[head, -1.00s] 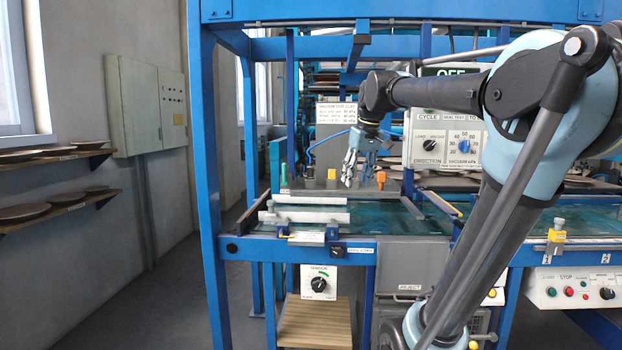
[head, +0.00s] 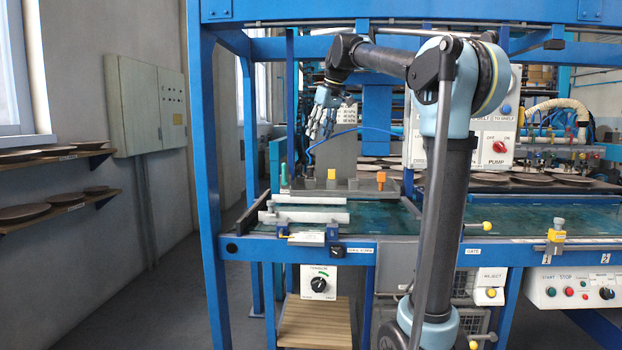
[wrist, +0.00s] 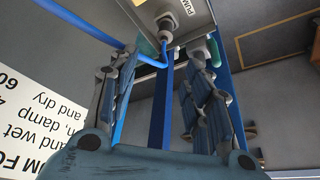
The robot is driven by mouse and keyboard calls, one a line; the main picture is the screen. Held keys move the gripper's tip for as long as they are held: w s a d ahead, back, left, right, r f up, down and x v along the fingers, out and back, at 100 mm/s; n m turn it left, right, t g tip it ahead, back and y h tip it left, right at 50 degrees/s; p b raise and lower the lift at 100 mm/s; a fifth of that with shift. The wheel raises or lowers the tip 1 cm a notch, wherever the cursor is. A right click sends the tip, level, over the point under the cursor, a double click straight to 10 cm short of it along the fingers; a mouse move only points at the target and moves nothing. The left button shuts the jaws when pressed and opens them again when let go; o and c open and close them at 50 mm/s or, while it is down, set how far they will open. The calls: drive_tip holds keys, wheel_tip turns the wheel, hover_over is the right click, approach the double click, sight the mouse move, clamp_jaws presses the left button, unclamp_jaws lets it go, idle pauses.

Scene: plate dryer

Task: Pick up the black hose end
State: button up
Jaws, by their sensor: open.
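A blue hose (head: 345,133) curves down from the right behind my gripper to a grey block (head: 352,187) on the machine. The wrist view shows the blue hose (wrist: 148,58) bending up to a dark round fitting (wrist: 166,24) at the block, which appears to be the black hose end. My gripper (head: 322,122) is open and empty, above the block. In the wrist view, its fingers (wrist: 150,72) point towards the fitting, which sits beyond and between them, apart from both. In the head view the hose end is small and hard to make out.
Green (head: 283,175), yellow (head: 331,174) and orange (head: 381,178) parts stand along the block. A printed sign (head: 347,113) is close behind my gripper. A blue frame post (head: 212,190) stands to the left. Plates (head: 570,180) lie at the right.

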hover_over(310, 164)
drive_tip(key=d, duration=0.2)
wheel_tip(310, 164, down, 7)
drive_tip(key=shift+s+x, duration=0.2)
drive_tip(key=shift+x, duration=1.3)
drive_tip(key=shift+s+x, duration=0.25)
drive_tip(key=shift+x, duration=1.3)
drive_tip(key=shift+a, duration=0.15)
clamp_jaws()
